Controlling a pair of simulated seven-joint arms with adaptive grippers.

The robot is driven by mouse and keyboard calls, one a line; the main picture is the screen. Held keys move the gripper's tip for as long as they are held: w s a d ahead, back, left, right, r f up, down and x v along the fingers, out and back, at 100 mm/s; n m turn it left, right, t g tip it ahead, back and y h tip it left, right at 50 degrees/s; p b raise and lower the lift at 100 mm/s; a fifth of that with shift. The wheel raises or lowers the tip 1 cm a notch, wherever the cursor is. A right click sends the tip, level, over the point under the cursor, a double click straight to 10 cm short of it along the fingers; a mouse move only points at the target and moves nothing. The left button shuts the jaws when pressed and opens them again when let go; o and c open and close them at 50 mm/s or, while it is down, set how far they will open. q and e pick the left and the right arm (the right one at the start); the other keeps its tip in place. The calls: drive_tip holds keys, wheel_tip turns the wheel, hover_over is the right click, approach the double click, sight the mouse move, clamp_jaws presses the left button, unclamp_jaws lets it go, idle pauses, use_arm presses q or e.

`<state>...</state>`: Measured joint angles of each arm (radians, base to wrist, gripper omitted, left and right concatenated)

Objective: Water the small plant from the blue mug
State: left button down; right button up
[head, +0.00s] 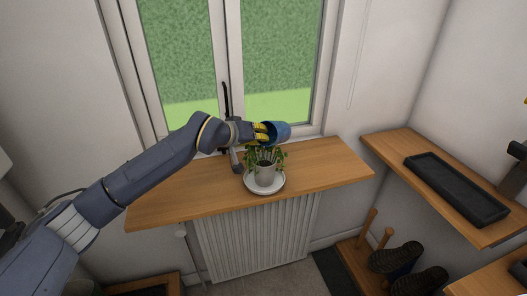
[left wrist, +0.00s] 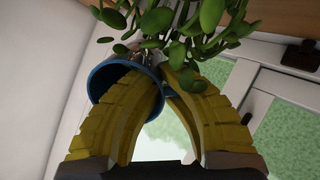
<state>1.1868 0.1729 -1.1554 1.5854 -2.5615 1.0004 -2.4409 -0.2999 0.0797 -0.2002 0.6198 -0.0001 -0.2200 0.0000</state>
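My left gripper (head: 262,133), with yellow fingers, is shut on the blue mug (head: 279,131) and holds it tipped on its side above the small plant (head: 252,156). The plant has green leaves and stands in a grey pot (head: 265,176) on a white saucer (head: 277,187). In the left wrist view the fingers (left wrist: 165,85) close at the mug's wall (left wrist: 98,80), and its rim is close to the leaves (left wrist: 185,20). I cannot see whether water is flowing. A yellow bit at the right edge of the head view may be my right gripper (head: 525,101); its state is hidden.
The wooden sill (head: 185,199) is clear to the left and right of the plant. The window (head: 275,60) is close behind the mug. At right are a wooden shelf with a black tray (head: 455,188) and dark boots (head: 397,257) below. A radiator (head: 255,240) is under the sill.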

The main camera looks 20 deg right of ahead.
use_arm(q)
drive_tip(key=shift+w+d+b, duration=0.2)
drive_tip(key=shift+d+b, duration=0.1)
drive_tip(key=shift+b, duration=0.05)
drive_tip(key=shift+s+a+r+b, duration=0.1)
drive_tip(key=shift+s+a+b, duration=0.05)
drive_tip(key=shift+b, duration=0.4)
drive_tip(key=shift+h, duration=0.3)
idle(0.4)
